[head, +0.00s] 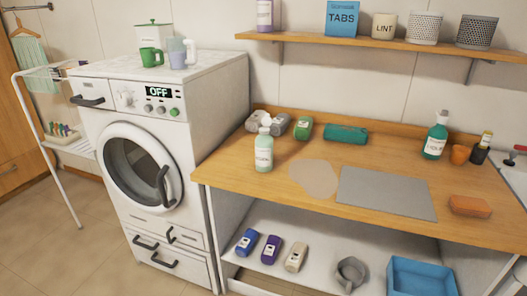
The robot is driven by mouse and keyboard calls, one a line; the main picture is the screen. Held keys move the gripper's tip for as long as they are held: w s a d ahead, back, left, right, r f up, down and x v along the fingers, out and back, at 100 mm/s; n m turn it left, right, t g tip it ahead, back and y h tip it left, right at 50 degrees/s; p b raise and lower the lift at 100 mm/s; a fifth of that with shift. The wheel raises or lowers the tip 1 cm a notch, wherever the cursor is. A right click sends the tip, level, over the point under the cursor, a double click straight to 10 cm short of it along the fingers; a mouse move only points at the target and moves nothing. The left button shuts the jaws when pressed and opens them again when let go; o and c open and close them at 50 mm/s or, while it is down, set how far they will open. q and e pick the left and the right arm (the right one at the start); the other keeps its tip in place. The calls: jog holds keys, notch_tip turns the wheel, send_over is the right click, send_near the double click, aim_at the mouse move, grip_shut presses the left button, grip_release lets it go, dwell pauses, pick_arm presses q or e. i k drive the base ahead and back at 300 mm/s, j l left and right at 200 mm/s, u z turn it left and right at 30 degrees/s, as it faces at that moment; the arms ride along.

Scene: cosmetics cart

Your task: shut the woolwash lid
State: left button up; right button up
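Neither of my grippers is in view. A teal bottle (436,140) with a white label and a narrow top stands upright at the back right of the wooden counter. Its label seems to begin with "WOOL", but the print is too small to be sure. A pale green bottle (264,152) with a white label stands upright at the counter's left part; its label is not readable. I cannot tell from this distance whether either bottle's lid is open or shut.
Several small containers lie at the back left. The washing machine (150,150) stands left. A shelf (390,44) hangs above.

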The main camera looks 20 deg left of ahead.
aim_at(266, 121)
jog(key=i, duration=1)
